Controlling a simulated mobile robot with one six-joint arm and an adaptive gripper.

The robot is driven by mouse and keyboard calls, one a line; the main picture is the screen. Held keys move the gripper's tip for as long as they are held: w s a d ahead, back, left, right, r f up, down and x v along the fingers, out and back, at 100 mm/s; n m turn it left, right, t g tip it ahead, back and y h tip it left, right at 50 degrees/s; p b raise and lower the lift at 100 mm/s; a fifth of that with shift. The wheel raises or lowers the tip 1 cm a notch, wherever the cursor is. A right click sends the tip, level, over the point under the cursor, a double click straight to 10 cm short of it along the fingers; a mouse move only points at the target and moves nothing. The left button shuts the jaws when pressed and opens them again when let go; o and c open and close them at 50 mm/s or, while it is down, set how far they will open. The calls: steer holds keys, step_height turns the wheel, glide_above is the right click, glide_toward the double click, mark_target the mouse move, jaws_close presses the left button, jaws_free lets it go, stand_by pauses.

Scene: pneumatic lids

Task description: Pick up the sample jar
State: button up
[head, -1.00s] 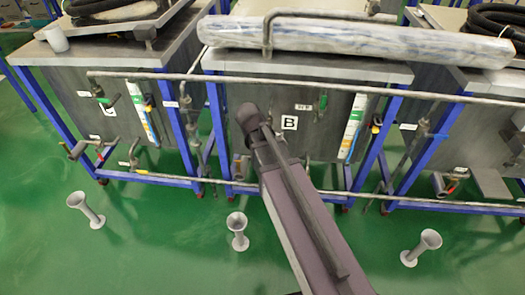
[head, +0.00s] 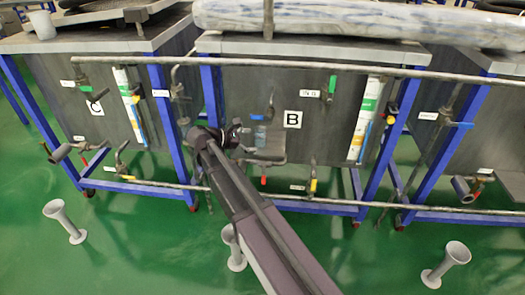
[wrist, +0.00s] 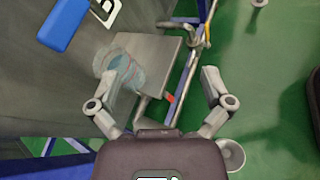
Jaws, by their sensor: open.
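The sample jar is a clear, bluish cylinder. In the head view, the jar (head: 260,134) is in front of the grey panel marked B, just right of my gripper (head: 237,133). In the wrist view, the jar (wrist: 124,52) is at the edge of a small grey metal shelf (wrist: 158,52). My gripper (wrist: 163,76) is open and empty there, its fingers spread wide. The left finger overlaps the jar in the picture and hides part of it. The right finger is clear of it. Whether the left finger touches the jar I cannot tell.
A horizontal pipe (head: 350,70) runs across the tank fronts. Valves and a lower pipe (head: 330,203) lie near my gripper, with blue frame legs (head: 212,95) on either side. Grey funnels (head: 64,222) stand on the green floor. A blue object (wrist: 63,25) shows in the wrist view.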

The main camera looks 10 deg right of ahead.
mark_target(255, 134)
steer(key=w+a+f+n+t+h+b, duration=0.2)
steer(key=w+a+f+n+h+b, duration=0.1)
steer(key=a+b, duration=0.5)
steer(key=shift+w+f+n+h+b, duration=0.3)
steer(key=shift+w+n+h+b, duration=0.15)
steer(key=shift+w+n, duration=0.5)
steer(key=x, duration=0.8)
steer(key=shift+d, duration=0.15)
steer(key=shift+w, duration=0.15)
steer(key=shift+x, duration=2.65)
